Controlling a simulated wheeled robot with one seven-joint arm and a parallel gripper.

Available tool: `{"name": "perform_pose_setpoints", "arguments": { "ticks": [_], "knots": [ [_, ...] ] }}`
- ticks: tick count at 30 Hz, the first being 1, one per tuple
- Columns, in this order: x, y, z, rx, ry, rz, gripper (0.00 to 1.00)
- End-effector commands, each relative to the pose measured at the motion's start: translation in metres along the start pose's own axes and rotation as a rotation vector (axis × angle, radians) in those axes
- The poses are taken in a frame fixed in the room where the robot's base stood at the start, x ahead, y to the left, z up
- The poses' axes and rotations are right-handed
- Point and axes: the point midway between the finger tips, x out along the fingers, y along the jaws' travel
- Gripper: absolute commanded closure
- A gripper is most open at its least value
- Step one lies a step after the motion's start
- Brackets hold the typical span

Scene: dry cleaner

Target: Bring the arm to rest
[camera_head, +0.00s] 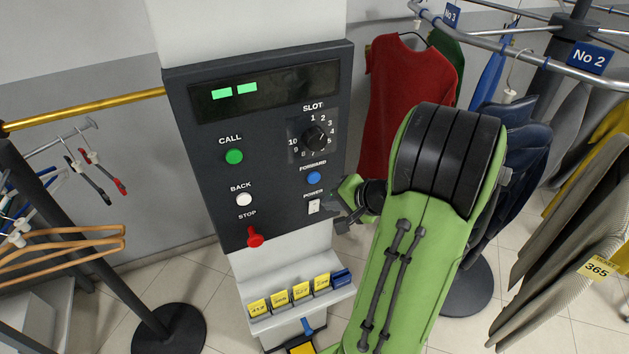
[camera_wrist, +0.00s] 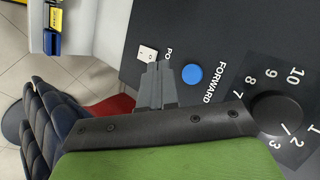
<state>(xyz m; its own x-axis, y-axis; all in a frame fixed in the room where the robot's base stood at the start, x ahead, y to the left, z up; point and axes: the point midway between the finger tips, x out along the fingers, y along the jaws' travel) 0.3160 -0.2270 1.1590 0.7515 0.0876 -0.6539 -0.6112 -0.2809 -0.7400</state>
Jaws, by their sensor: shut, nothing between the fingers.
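My green arm reaches up in front of the control panel (camera_head: 265,215) in the head view. My gripper (camera_head: 345,222) is beside the panel's lower right edge, near the white power switch (camera_head: 314,206), partly hidden by my arm. In the wrist view my gripper's fingers (camera_wrist: 157,70) are shut together and empty. They point between the power switch (camera_wrist: 147,54) and the blue forward button (camera_wrist: 192,74). Whether the fingertips touch the panel I cannot tell. The black slot dial (camera_wrist: 278,113) is to the right in the wrist view.
The panel has a green call button (camera_head: 234,156), a white back button (camera_head: 244,199) and a red stop knob (camera_head: 255,237). A shelf (camera_head: 290,312) with yellow tags is below. Clothes rails with garments (camera_head: 385,100) are close on the right; a hanger rail (camera_head: 85,108) is left.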

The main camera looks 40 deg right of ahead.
Motion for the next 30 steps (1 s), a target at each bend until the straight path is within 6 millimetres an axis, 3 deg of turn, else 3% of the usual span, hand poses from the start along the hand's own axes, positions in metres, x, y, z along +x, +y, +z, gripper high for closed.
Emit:
{"name": "perform_pose_setpoints", "arguments": {
  "ticks": [21,23,26,30],
  "knots": [
    [0.0,-0.006,0.005,-0.027,-0.011,0.006,1.0],
    [0.001,-0.019,0.021,-0.104,-0.044,0.027,1.0],
    [-0.005,-0.05,0.074,-0.346,-0.136,0.097,1.0],
    [-0.036,-0.072,0.154,-0.724,-0.237,0.208,1.0]
  ]
}}
